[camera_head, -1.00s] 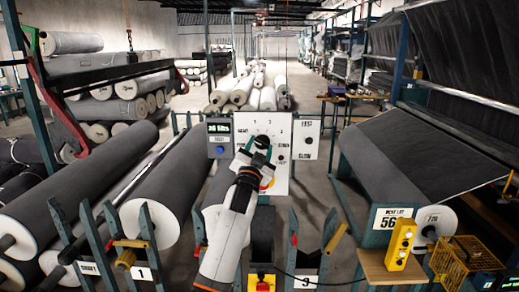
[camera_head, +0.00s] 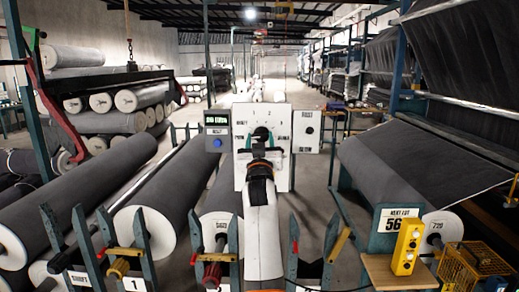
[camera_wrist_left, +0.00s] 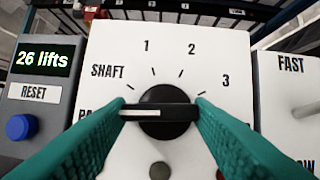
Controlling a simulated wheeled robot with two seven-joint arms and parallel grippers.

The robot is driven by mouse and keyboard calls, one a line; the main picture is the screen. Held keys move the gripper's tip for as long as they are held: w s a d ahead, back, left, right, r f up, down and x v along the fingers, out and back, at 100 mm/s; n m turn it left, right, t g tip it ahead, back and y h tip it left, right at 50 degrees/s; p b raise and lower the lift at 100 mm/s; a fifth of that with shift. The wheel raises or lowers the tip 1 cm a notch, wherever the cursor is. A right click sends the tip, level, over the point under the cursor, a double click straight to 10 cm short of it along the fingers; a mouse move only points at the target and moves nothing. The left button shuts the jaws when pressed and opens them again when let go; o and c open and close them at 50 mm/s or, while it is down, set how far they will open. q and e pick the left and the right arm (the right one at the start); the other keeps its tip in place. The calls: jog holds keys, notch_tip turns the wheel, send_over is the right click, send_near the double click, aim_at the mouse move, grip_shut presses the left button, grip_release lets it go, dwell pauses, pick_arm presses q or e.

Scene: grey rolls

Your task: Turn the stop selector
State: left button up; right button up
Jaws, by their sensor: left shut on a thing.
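The stop selector is a round black knob (camera_wrist_left: 165,97) with a raised grip bar. It sits on a white panel (camera_wrist_left: 110,45) marked SHAFT, 1, 2 and 3, with a partly hidden label at the left. The bar lies almost level, and its white line points left, below SHAFT. My left gripper (camera_wrist_left: 164,108) is shut on the bar, one teal finger at each end. In the head view the knob (camera_head: 262,132) shows just above my left gripper (camera_head: 262,141), in front of the panel (camera_head: 280,115). My right gripper is out of view.
A counter box (camera_wrist_left: 38,75) reading 26 lifts, with a blue RESET button (camera_wrist_left: 20,127), is left of the panel. A FAST-marked box (camera_wrist_left: 290,90) is at the right. Grey rolls (camera_head: 80,200) fill the left. A yellow button box (camera_head: 407,247) stands front right.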

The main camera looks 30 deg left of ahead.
pick_arm(q)
jog(key=shift+d+n+g+y, duration=0.1)
jog(key=shift+n+g+y, duration=0.2)
jog(key=shift+n+y, duration=0.3)
jog(key=shift+n, duration=0.3)
jog(key=o, duration=1)
jog(key=shift+b, duration=0.3)
